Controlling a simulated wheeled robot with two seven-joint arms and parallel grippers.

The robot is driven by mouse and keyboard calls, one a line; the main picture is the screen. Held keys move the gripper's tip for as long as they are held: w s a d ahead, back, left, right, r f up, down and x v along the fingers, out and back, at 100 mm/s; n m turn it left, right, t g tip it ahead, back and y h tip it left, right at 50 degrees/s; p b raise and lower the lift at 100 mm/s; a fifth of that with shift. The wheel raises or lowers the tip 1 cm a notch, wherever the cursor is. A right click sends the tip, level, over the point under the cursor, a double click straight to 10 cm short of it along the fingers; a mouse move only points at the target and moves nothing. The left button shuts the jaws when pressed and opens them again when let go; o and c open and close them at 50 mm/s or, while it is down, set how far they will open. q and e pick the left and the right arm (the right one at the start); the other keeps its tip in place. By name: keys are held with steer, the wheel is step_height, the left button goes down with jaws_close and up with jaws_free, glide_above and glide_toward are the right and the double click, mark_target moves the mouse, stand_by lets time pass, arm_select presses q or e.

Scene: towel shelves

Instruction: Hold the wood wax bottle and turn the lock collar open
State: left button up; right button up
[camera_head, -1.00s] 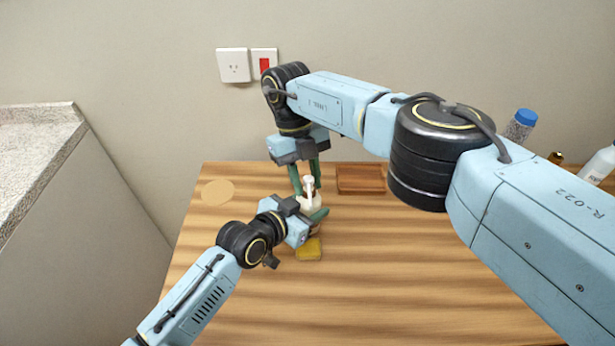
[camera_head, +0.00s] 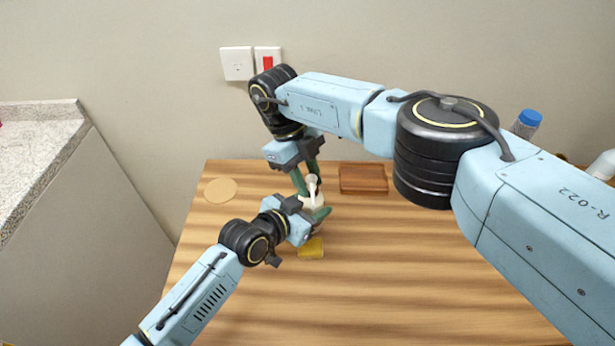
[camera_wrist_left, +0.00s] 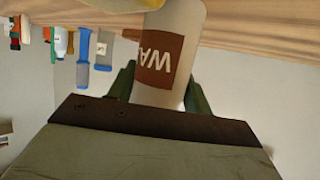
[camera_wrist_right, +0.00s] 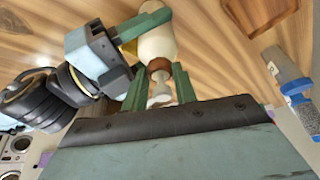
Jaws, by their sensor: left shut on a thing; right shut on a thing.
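The wood wax bottle (camera_head: 307,201) stands on the table, cream with a white nozzle on top. The left wrist view shows its brown label (camera_wrist_left: 160,62) with part of the lettering. My left gripper (camera_head: 319,214) is shut around the bottle's body from the side. My right gripper (camera_head: 307,191) comes from above, tilted, with its fingers shut on the brown lock collar (camera_wrist_right: 158,66). The white nozzle (camera_wrist_right: 160,92) sits between those fingers in the right wrist view. The pictures do not show how far the collar has turned.
A yellow sponge-like block (camera_head: 310,248) lies just in front of the bottle. A reddish-brown wooden tray (camera_head: 363,179) lies behind it to the right. A round tan disc (camera_head: 220,190) lies at the back left. The front table is clear.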

steer(key=o, duration=1)
